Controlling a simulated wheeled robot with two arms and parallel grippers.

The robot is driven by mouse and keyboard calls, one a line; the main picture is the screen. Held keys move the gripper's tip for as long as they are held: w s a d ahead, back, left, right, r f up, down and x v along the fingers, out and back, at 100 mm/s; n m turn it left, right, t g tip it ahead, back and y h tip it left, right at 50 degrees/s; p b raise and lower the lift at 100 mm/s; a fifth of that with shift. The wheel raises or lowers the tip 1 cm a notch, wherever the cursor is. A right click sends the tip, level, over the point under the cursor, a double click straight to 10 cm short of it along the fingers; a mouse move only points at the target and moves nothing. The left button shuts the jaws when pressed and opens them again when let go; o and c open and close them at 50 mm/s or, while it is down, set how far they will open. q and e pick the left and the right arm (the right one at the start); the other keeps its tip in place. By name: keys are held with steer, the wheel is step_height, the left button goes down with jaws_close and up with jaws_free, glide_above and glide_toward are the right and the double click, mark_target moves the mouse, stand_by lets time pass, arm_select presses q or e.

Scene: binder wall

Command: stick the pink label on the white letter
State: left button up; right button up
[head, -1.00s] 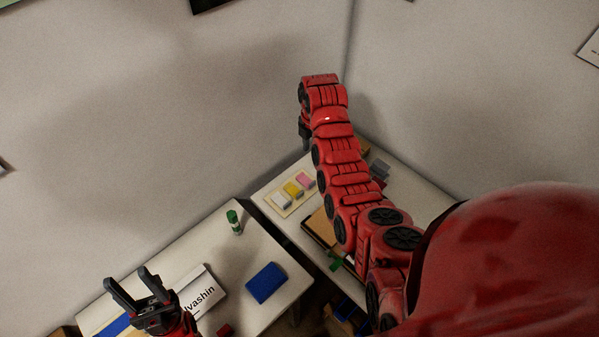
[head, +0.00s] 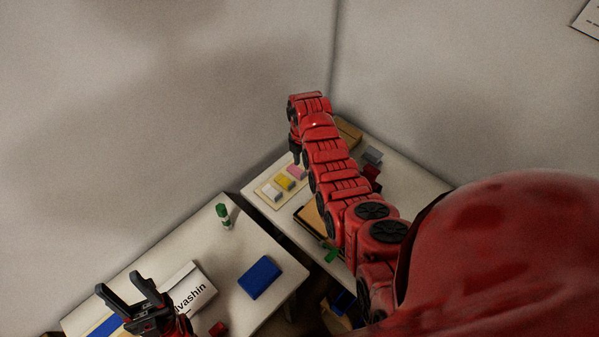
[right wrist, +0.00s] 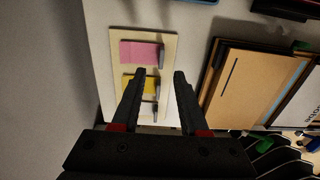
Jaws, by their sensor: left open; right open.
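The pink label (head: 297,172) lies at the far end of a pale board (head: 266,201), beside a yellow one and a white one. It also shows in the right wrist view (right wrist: 138,53), with a grey tab at its right edge. My right gripper (right wrist: 160,73) is open and empty above the board; its fingers point toward the pink label's right side without visible contact. In the head view its tip (head: 295,158) is just above the pink label. The white letter (head: 196,287), printed "Ivashin", lies on the left table. My left gripper (head: 128,290) is open beside the letter.
A blue block (head: 260,278), a green-capped stick (head: 223,216) and a small red item (head: 218,329) are on the left table. A brown folder (right wrist: 250,85) lies right of the board. A wall stands close behind the right table. A gap separates the tables.

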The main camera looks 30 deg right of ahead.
mark_target(303, 174)
steer(key=shift+f+p, duration=0.75)
steer(key=shift+f, duration=0.5)
steer(key=shift+d+f+b, duration=0.1)
steer(key=shift+f+b, duration=0.4)
steer(key=shift+f, duration=0.95)
steer(key=shift+r, duration=0.1)
jaws_close()
